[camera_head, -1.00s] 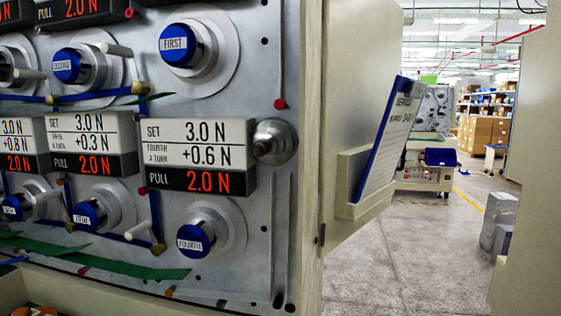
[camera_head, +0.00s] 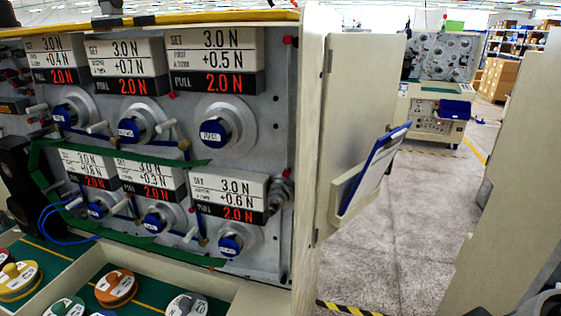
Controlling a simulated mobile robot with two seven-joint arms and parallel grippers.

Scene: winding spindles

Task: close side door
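The side door (camera_head: 358,105) is a cream panel hinged at the right front edge of the winding machine (camera_head: 290,130). It stands open, swung out to the right and away from the machine's face. A pocket on the door (camera_head: 340,198) holds a blue-backed clipboard (camera_head: 381,156), tilted. Dark hinges show at the door's left edge. Neither of my grippers shows, so I see nothing touching the door.
Tension units with blue knobs (camera_head: 229,245) cover the machine's face. A tray (camera_head: 244,302) with coloured spools is below. A large cream panel (camera_head: 505,190) stands at the right. Grey floor (camera_head: 410,225) lies clear between it and the door.

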